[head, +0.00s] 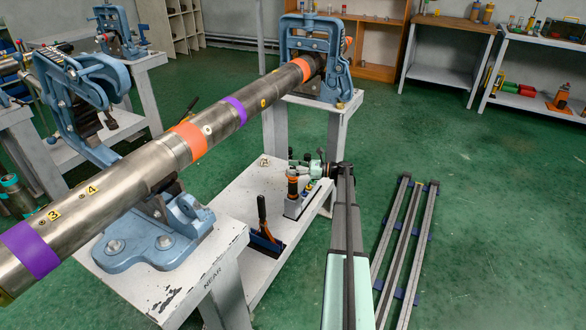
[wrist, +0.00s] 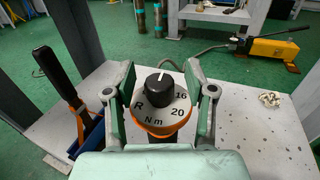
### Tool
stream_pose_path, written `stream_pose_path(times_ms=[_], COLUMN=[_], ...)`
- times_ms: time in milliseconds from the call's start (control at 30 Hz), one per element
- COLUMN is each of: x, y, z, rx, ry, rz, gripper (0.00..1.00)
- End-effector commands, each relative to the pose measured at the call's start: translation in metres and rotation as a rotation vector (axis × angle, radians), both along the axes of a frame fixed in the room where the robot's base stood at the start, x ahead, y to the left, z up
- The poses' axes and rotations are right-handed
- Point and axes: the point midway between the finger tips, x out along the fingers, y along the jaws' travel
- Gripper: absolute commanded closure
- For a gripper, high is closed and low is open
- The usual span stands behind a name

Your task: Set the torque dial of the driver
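The driver (head: 293,188) has an orange and black body and stands upright in a grey holder (head: 294,208) on the low white bench. In the wrist view its torque dial (wrist: 158,113) is a grey face with an orange rim, marked R, 16, 20 and N m. The black knob (wrist: 160,82) has a white pointer line aimed at the far side, slightly right. Marks behind the knob are hidden. My gripper (wrist: 160,80) is open, one finger on each side of the knob with visible gaps. In the head view my gripper (head: 306,166) is small beside the driver's top.
A black-handled tool (head: 263,222) in a blue tray stands left of the driver. The white bench (head: 236,190) has free room around. A long pipe (head: 165,160) in blue vises crosses above to the left. A yellow pump (wrist: 272,48) shows beyond the bench.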

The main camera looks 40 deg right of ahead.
Motion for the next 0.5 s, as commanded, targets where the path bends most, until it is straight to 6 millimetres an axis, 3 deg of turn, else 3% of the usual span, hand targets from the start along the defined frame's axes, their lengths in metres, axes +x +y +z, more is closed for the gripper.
stream_pose_path(times_ms=[267,500], x=[-0.002,-0.025], y=[-0.003,-0.026], z=[0.0,0.0], rx=[0.0,0.0], ry=[0.0,0.0], rz=[-0.001,-0.003], gripper=[0.45,0.45])
